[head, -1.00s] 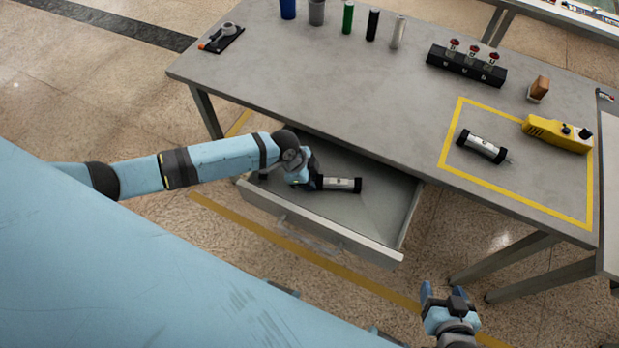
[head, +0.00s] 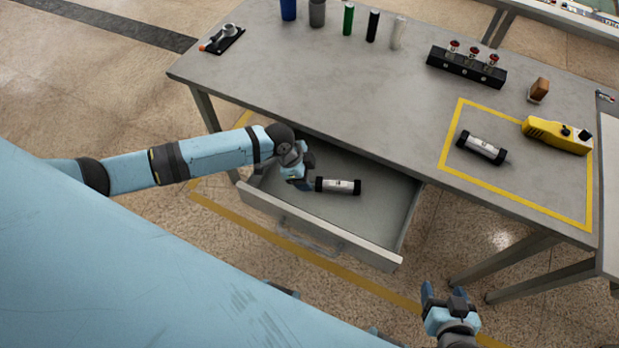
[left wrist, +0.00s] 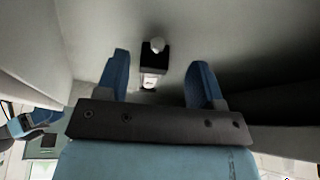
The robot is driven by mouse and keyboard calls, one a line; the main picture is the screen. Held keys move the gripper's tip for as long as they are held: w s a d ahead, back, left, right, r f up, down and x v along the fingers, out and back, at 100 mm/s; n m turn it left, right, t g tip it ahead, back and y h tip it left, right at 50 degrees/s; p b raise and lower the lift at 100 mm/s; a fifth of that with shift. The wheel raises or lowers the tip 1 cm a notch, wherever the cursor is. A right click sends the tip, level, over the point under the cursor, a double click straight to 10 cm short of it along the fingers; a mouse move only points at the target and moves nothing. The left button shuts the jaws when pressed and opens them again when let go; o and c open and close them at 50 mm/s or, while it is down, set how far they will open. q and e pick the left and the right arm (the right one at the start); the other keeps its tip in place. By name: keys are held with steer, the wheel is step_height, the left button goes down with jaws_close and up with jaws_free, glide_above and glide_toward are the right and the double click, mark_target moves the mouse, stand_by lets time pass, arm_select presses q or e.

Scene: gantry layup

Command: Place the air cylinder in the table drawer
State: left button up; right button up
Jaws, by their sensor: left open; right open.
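An air cylinder (head: 338,186), silver with black end caps, lies in the open table drawer (head: 370,220). My left gripper (head: 300,182) is over the drawer at the cylinder's left end, open. In the left wrist view the cylinder (left wrist: 152,65) shows end-on, beyond and between the spread blue fingers of the left gripper (left wrist: 158,82), with nothing gripped. A second similar cylinder (head: 482,147) lies on the table inside the yellow outlined square. My right gripper (head: 442,296) is open and empty, low in front of the table, away from the drawer.
The grey table (head: 330,85) carries a yellow device (head: 556,134), a black valve block (head: 466,67) with red knobs, a brown block (head: 538,90) and several upright cylinders along the back edge. The drawer's right part is clear.

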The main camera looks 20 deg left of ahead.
arm_select(q)
steer(key=v, duration=0.9)
steer(key=shift+r, duration=0.1)
